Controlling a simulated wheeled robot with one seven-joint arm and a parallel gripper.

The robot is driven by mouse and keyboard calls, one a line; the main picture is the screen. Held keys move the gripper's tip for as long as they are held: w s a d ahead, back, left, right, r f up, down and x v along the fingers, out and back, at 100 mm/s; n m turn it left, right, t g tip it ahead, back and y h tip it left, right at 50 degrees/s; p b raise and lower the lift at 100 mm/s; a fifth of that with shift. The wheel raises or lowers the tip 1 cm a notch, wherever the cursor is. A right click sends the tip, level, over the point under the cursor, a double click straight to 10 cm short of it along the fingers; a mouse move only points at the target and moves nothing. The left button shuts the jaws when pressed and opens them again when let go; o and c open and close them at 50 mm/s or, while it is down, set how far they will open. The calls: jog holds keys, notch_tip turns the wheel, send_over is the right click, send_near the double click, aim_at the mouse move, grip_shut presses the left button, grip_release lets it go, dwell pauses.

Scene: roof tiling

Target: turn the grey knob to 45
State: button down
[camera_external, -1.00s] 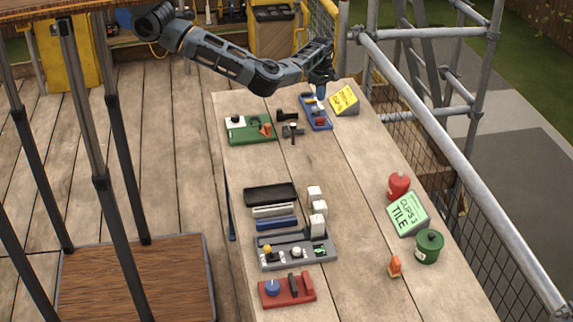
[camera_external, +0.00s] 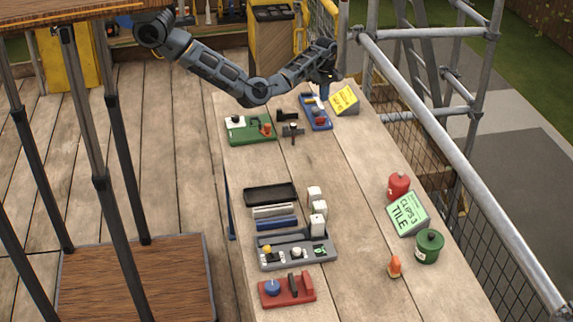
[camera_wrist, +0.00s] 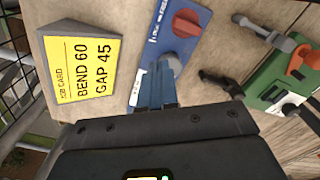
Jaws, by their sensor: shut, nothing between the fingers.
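The blue board (camera_external: 318,116) lies at the far end of the table. In the wrist view the blue board (camera_wrist: 196,47) carries a red knob (camera_wrist: 187,22) and a grey round knob (camera_wrist: 174,62) below it, with white markings along its left side. My gripper (camera_wrist: 163,75) has its blue fingers together, with the tips at the grey knob and partly covering it. Whether they touch it I cannot tell. In the external view my gripper (camera_external: 322,88) is over the far part of the board. The knob's pointer and angle cannot be read.
A yellow card (camera_wrist: 83,68) reading "BEND 60 GAP 45" stands left of the board in the wrist view. A dark clamp-like tool (camera_external: 291,131) and a green board (camera_external: 250,135) lie nearby. The middle of the table is clear.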

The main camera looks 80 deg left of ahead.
aim_at(319, 109)
notch_tip(319, 109, down, 5)
jog(key=b, duration=0.2)
jog(key=shift+b, duration=0.35)
jog(key=shift+s+f, duration=0.15)
jog(key=shift+f, duration=0.3)
jog(key=shift+s+f, duration=0.15)
jog(key=shift+f, duration=0.1)
jog(key=shift+s+d+p, duration=0.5)
jog(key=shift+s+p, duration=0.25)
jog(key=shift+p, duration=1.4)
jog(key=shift+w+a+r+p, duration=0.1)
jog(key=shift+a+r+p, duration=0.2)
jog(key=shift+r+p, duration=0.15)
jog(key=shift+d+r, duration=0.1)
jog(key=shift+d, duration=0.2)
jog(key=shift+r, duration=0.1)
jog(key=shift+d+r+p, duration=0.15)
jog(key=shift+r, duration=1.2)
jog(key=shift+d+r+p, duration=0.15)
jog(key=shift+r, duration=1.2)
